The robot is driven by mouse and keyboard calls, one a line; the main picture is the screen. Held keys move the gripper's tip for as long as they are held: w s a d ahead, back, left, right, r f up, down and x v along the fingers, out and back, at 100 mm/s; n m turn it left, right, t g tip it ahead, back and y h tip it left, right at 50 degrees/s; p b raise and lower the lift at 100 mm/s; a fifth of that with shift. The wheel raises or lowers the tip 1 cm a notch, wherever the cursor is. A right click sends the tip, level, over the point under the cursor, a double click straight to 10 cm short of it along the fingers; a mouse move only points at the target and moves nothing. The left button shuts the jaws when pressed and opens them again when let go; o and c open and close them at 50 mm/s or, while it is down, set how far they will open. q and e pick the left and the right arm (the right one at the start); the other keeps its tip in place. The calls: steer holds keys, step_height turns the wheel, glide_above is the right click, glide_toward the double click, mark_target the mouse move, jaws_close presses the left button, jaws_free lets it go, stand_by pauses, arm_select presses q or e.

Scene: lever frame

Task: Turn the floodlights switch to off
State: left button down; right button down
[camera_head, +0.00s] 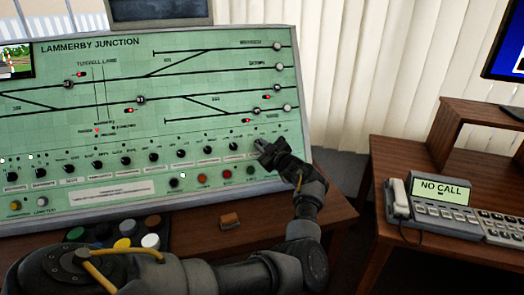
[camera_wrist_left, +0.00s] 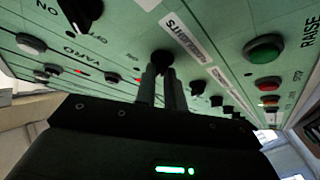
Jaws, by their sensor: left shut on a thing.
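The green control panel (camera_head: 215,110), titled Lammerby Junction, has a row of black rotary switches along its lower part. My left gripper (camera_head: 262,148) is at the right end of that row and hides the switch there. In the left wrist view, my left gripper (camera_wrist_left: 164,80) is shut on a black knob, the floodlights switch (camera_wrist_left: 162,60). Its white label (camera_wrist_left: 182,38) is upside down and only partly legible, ending in "IGHTS". ON and OFF marks show near the knob; which way it points I cannot tell. My right gripper is not in view.
A green button (camera_wrist_left: 264,48) marked RAISE and a red button (camera_wrist_left: 266,84) are close on the right. A phone console (camera_head: 440,205) stands on the right desk. Coloured round pieces (camera_head: 125,232) lie below the panel.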

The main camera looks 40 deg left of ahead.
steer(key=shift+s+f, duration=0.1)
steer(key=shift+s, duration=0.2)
arm_select(q)
steer(key=c, duration=1.5)
jaws_free()
